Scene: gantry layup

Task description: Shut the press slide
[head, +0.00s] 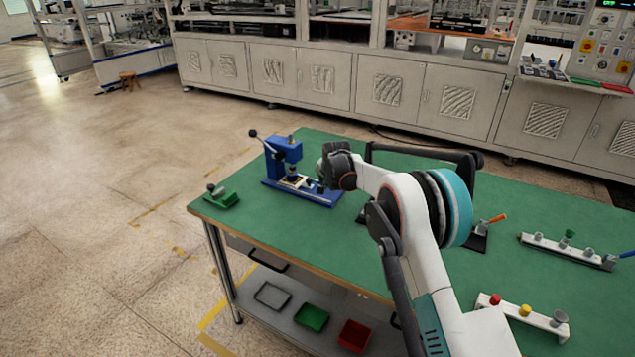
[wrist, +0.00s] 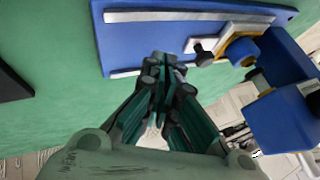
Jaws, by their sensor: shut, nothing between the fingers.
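The blue press (head: 283,156) stands at the table's far left part, with a flat blue base carrying two pale rails. In the wrist view its base (wrist: 125,38) runs along the top and its body (wrist: 278,122) is at right. The fingers hide part of the base; contact cannot be told.
A small green fixture (head: 222,197) sits left of the press. A dark frame (head: 425,153) stands behind my arm at right. Racks with coloured knobs (head: 525,312) lie further right. Green table top (head: 275,235) is clear in front of the press.

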